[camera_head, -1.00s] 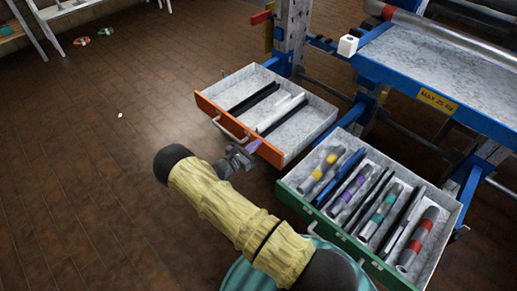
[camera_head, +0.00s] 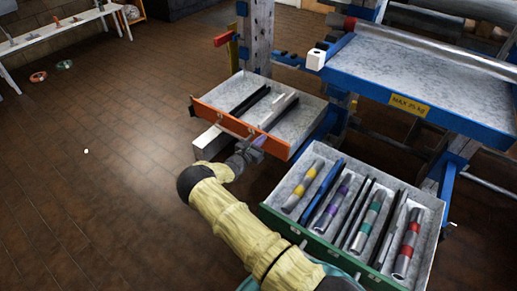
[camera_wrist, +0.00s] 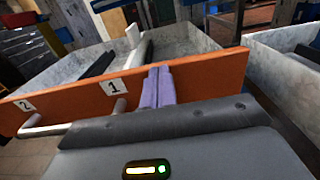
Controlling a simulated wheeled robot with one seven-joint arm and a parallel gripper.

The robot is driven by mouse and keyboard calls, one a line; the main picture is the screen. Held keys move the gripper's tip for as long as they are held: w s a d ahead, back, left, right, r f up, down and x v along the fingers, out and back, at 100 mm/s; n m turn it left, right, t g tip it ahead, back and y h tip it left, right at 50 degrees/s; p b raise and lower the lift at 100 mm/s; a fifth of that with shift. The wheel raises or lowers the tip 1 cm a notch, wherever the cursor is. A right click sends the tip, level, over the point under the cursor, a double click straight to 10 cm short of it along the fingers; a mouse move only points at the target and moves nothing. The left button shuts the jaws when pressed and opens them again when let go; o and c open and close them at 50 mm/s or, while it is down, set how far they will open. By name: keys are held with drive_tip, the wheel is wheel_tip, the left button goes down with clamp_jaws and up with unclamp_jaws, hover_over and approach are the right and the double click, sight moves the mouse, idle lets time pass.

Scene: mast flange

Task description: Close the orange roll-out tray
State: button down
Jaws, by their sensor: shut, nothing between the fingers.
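The orange roll-out tray (camera_head: 212,110) is pulled out from the rack and holds dark and pale bars. Its orange front also shows in the wrist view (camera_wrist: 205,77), with labels 1 and 2 and a pale bar handle (camera_wrist: 70,122). My gripper (camera_head: 258,143) is at the right part of the orange front, on its outer side. Its shut purple fingers (camera_wrist: 158,86) overlap the front just right of label 1, with nothing between them. They look close against the panel, but I cannot tell whether they touch.
A green-fronted tray (camera_head: 312,243) with banded cylinders stands open to the right, close to my arm. A pale block (camera_head: 209,141) shows below the orange front. The blue rack (camera_head: 440,117) is behind. Open tiled floor lies to the left.

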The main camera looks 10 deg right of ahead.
drive_tip(key=x, duration=0.3)
drive_tip(key=shift+w+d+r+b, duration=0.1)
drive_tip(key=shift+d+r+b, duration=0.1)
drive_tip(key=shift+b, duration=0.15)
